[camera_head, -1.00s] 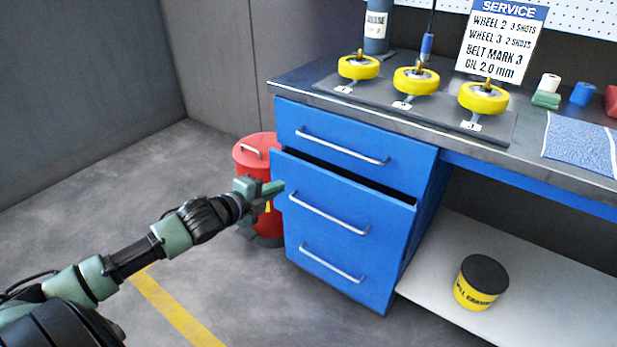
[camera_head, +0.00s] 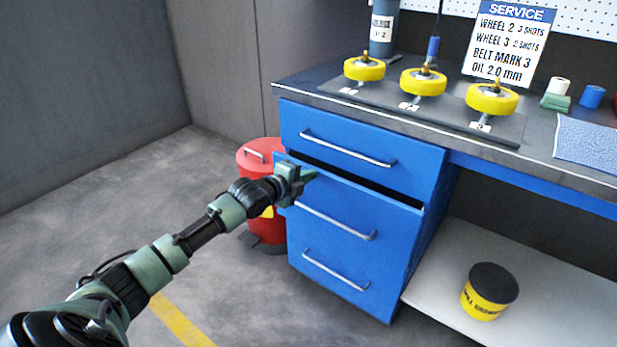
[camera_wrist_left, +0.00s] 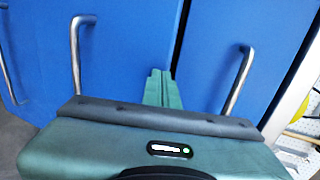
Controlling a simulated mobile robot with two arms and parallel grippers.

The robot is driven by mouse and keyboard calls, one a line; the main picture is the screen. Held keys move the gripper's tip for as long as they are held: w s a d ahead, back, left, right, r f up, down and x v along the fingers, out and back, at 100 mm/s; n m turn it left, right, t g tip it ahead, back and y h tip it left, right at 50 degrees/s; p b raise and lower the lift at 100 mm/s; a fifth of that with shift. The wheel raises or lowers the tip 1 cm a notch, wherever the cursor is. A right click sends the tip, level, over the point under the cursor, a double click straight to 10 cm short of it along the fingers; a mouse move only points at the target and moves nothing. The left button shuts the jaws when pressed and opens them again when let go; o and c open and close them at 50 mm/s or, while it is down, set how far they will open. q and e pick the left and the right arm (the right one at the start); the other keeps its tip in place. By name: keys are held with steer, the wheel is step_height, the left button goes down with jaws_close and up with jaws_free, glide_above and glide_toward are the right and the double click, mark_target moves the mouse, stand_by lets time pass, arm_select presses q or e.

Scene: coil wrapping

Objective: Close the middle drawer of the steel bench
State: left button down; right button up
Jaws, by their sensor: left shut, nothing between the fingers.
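The steel bench (camera_head: 300,90) has a blue cabinet with three stacked drawers, each with a silver bar handle. The middle drawer (camera_head: 388,224) stands slightly open, with a dark gap along its top edge below the top drawer (camera_head: 415,168). My left gripper (camera_head: 308,175) is shut and empty, at the upper left of the middle drawer's front, above its handle (camera_head: 335,220). In the left wrist view the shut green fingers (camera_wrist_left: 158,88) point at the blue drawer front (camera_wrist_left: 125,50), close to the dark gap; I cannot tell whether they touch it. My right gripper is not in view.
A red bin (camera_head: 262,158) stands left of the cabinet, behind my left arm. Yellow wheels (camera_head: 423,82) sit on a dark plate on the benchtop. A yellow tub with a black lid (camera_head: 488,292) stands on the low shelf. The floor at left is clear.

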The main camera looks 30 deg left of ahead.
arm_select(q)
steer(key=shift+w+d, duration=0.1)
steer(key=shift+w, duration=1.15)
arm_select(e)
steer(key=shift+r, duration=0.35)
